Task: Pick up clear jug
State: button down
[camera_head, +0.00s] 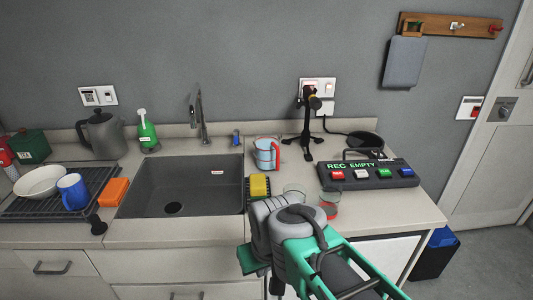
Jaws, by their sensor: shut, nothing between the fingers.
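A pale, see-through-looking jug (265,154) with a red part on its right side stands on the counter just right of the sink. A clear vessel (294,189) stands nearer the front, its lower part hidden behind my arm. A clear vessel with red in its lower part (330,203) stands to its right, close to my arm. I cannot tell for certain which of these is the clear jug. My green and grey arm reaches in from the lower right, over the counter's front edge. The fingers of my gripper do not show.
A yellow sponge (259,185) sits on a dark rack by the sink (150,188). A black stand (309,125) and a button panel reading "REC EMPTY" (368,174) are behind and right of the vessels. A dish rack (30,206) is at left.

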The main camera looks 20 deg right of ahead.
aim_at(268, 142)
jog(key=z, duration=0.05)
jog(key=i, duration=0.4)
jog(key=u, duration=1.55)
